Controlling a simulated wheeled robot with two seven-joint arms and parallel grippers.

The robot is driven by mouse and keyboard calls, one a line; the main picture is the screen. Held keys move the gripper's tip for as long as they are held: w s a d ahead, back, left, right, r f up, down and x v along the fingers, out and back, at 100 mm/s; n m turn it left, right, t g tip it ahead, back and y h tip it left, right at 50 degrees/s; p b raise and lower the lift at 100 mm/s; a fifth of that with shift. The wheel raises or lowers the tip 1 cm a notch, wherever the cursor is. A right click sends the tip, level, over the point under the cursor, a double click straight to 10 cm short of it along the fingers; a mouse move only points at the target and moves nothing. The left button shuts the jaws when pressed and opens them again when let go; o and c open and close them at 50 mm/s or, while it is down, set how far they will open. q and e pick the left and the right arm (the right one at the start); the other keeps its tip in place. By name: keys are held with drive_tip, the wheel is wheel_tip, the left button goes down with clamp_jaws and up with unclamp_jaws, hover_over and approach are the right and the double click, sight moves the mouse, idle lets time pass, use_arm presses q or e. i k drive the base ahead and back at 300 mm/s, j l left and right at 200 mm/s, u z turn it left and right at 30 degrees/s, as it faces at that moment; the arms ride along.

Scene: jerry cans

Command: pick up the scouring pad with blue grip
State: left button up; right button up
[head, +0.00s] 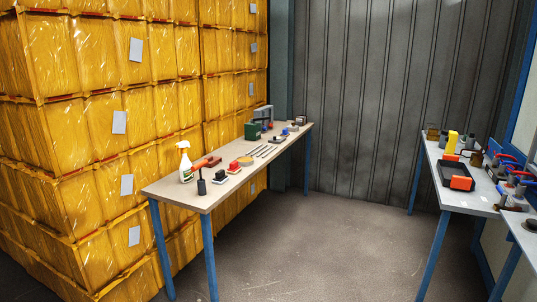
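A small blue-topped item (285,132) lies toward the far end of the long wooden-topped table (170,190). It may be the scouring pad with blue grip, but it is too small to tell for sure. Similar block-shaped items with a black top (219,176) and red tops (234,167) lie nearer on the same table. Neither of my grippers is in view.
A second table (465,200) with tools stands at the right. The floor (310,250) between is clear.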

sight(284, 133)
drive_tip(key=i+l+z, duration=0.3)
drive_tip(key=i, duration=0.2)
drive_tip(key=i+z, duration=0.3)
drive_tip(key=i, duration=0.2)
drive_tip(key=i+z, duration=0.15)
drive_tip(key=i, duration=2.7)
drive_tip(key=i+l+u, duration=0.1)
drive_tip(key=i+u, duration=0.15)
drive_tip(key=i, duration=0.2)
drive_tip(key=i+l+u, duration=0.25)
drive_tip(key=i, duration=0.25)
drive_tip(key=i+l+u, duration=0.25)
drive_tip(key=i, duration=0.2)
drive_tip(key=i+l+u, duration=0.2)
drive_tip(key=u, duration=0.2)
drive_tip(key=i+l+u, duration=0.55)
drive_tip(key=l+u, duration=0.25)
drive_tip(key=i+l+u, duration=0.15)
drive_tip(key=l+u, duration=0.25)
drive_tip(key=i+l+u, duration=0.1)
drive_tip(key=l+u, duration=0.25)
drive_tip(key=l, duration=0.25)
drive_tip(key=l+u, duration=0.3)
drive_tip(key=l, duration=0.3)
drive_tip(key=l+u, duration=0.35)
drive_tip(key=l, duration=0.3)
